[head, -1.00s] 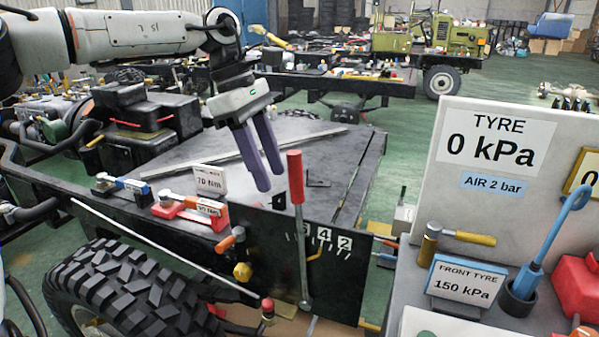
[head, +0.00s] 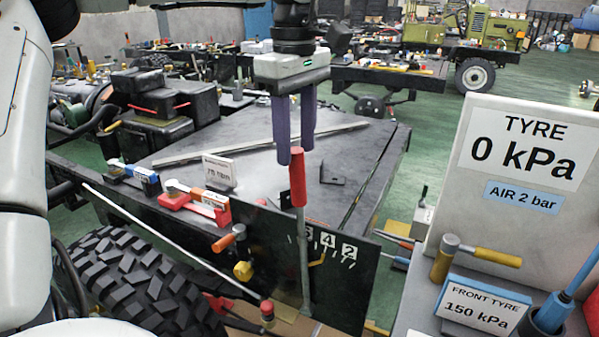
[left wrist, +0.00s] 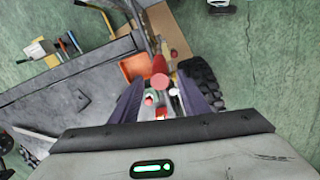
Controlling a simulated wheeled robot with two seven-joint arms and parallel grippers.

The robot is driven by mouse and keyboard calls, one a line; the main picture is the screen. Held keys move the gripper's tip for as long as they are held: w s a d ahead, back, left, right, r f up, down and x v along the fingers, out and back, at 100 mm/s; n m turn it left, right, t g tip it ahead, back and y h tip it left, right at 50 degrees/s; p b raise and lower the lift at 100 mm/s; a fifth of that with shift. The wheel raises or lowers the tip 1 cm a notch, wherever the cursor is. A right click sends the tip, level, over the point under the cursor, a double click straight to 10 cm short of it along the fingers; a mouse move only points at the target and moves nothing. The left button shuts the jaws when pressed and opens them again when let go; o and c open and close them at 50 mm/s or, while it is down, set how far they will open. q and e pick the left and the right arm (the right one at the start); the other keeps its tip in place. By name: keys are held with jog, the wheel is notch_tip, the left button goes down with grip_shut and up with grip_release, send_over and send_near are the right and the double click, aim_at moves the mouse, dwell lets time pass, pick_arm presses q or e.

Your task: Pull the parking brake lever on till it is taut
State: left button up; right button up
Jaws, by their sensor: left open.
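The parking brake lever has a red grip (head: 298,180) on a grey metal rod (head: 304,255). It stands close to upright in front of a black plate with a numbered scale (head: 333,247). My left gripper (head: 295,154) is open and points down, its two purple fingers at the top of the red grip. In the left wrist view the round red end of the grip (left wrist: 160,81) shows between the fingers, with a gap on each side. Whether the fingertips reach below the grip's top is hard to tell. My right gripper is not in view.
A tyre (head: 135,285) and a thin pale rod (head: 165,240) lie left of the lever. A red-knobbed lever (head: 267,311) and a yellow knob (head: 243,271) are close by. A bench with a TYRE 0 kPa board (head: 510,160) stands right.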

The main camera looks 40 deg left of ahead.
aim_at(296, 172)
pick_arm(q)
notch_tip(296, 172, down, 7)
jog(key=shift+r, duration=0.2)
jog(key=shift+c, duration=0.3)
grip_shut()
